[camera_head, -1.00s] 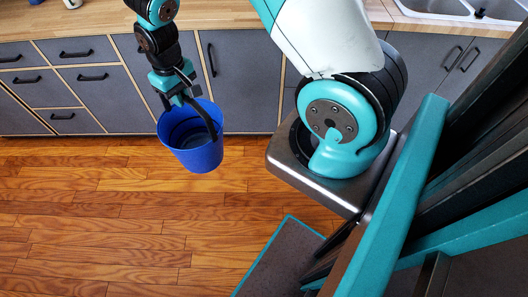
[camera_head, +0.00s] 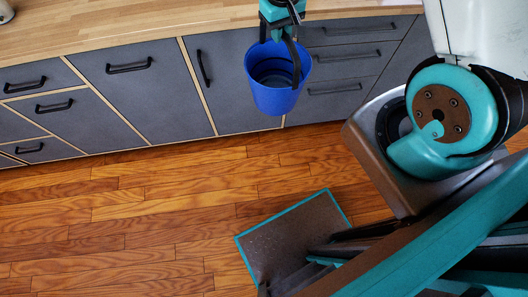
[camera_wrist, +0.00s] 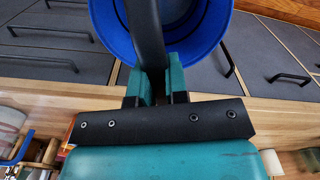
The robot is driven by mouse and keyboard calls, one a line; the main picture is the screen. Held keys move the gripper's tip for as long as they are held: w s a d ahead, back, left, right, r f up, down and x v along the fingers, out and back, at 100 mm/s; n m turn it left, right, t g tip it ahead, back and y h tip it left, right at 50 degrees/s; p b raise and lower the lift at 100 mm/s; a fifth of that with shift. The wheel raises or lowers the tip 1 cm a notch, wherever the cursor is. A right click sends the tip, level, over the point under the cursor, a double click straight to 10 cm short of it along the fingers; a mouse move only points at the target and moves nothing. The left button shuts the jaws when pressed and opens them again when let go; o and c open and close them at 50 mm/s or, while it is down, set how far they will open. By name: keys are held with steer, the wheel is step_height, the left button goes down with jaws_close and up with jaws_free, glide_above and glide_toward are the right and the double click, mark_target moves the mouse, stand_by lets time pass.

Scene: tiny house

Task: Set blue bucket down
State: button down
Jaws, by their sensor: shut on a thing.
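The blue bucket (camera_head: 276,92) hangs upright from my gripper (camera_head: 279,36) in the head view, in front of the grey cabinet fronts and near the counter's front edge. It looks empty inside. In the wrist view the bucket (camera_wrist: 210,22) fills the top middle. My gripper (camera_wrist: 162,84) is shut on the bucket's dark handle (camera_wrist: 145,38), which runs between the two teal fingers. The bucket's base appears clear of the floor.
The wooden counter (camera_head: 150,25) runs along the back above grey drawers and doors (camera_head: 150,90) with black handles. The wood floor (camera_head: 130,220) in front is bare. My own base is at the lower right.

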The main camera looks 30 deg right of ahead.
steer(key=w+a+f+m+b, duration=0.1)
steer(key=a+f+b, duration=0.2)
steer(key=f+b, duration=1.6)
steer(key=w+a+f+m+b, duration=0.1)
steer(key=a+f+b, duration=0.2)
steer(key=f+b, duration=1.7)
steer(key=w+a+f+m+b, duration=0.1)
steer(key=a+f+b, duration=0.1)
steer(key=f+b, duration=1.7)
step_height(320, 180, down, 10)
steer(key=shift+w+a+r+m+b, duration=0.15)
steer(key=shift+a+m+b, duration=0.25)
steer(key=c, duration=1.1)
jaws_free()
